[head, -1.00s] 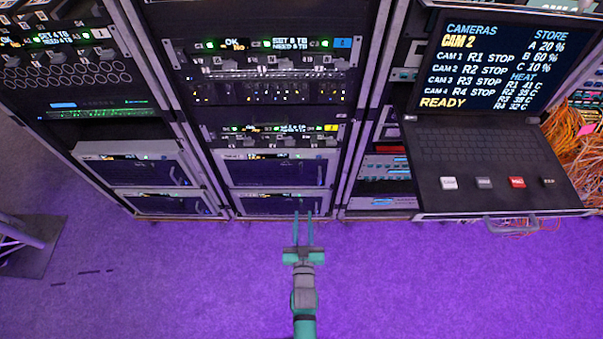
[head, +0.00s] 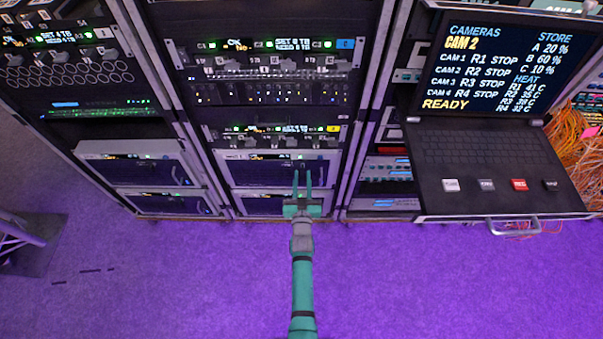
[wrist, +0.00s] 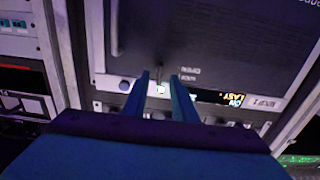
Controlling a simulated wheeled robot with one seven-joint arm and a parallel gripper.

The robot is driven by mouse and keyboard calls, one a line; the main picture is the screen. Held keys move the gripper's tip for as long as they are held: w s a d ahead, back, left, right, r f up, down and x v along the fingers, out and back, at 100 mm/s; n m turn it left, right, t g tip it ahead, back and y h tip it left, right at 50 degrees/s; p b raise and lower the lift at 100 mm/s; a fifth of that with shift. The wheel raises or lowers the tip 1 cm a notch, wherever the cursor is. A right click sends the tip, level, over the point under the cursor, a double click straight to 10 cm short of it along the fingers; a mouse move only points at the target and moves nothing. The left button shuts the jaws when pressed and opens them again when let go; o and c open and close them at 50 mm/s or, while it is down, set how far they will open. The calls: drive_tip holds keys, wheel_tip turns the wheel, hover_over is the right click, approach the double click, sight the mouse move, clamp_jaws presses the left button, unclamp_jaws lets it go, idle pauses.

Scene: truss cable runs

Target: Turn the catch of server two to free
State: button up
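My gripper (head: 302,174) is open, its two teal fingers apart with nothing between them. In the head view it overlaps the front of the upper grey server unit (head: 255,172) low in the middle rack. A second grey unit (head: 262,205) sits just below it, partly covered by my gripper. I cannot read which is server two. In the wrist view the open fingers (wrist: 160,88) point at a unit's front panel (wrist: 225,55), seen upside down. A small dark upright catch (wrist: 160,72) shows just beyond the fingertips beside tiny lettering, near a lit button. Contact is not visible.
A lit display strip (wrist: 220,98) and a bar handle (wrist: 114,28) are on the panel. A laptop console (head: 480,165) juts out at the right, with loose orange cables (head: 572,150) beside it. Purple floor (head: 180,285) in front of the racks is clear.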

sight(303, 164)
drive_tip(key=shift+w+d, duration=0.1)
drive_tip(key=shift+w, duration=0.95)
clamp_jaws()
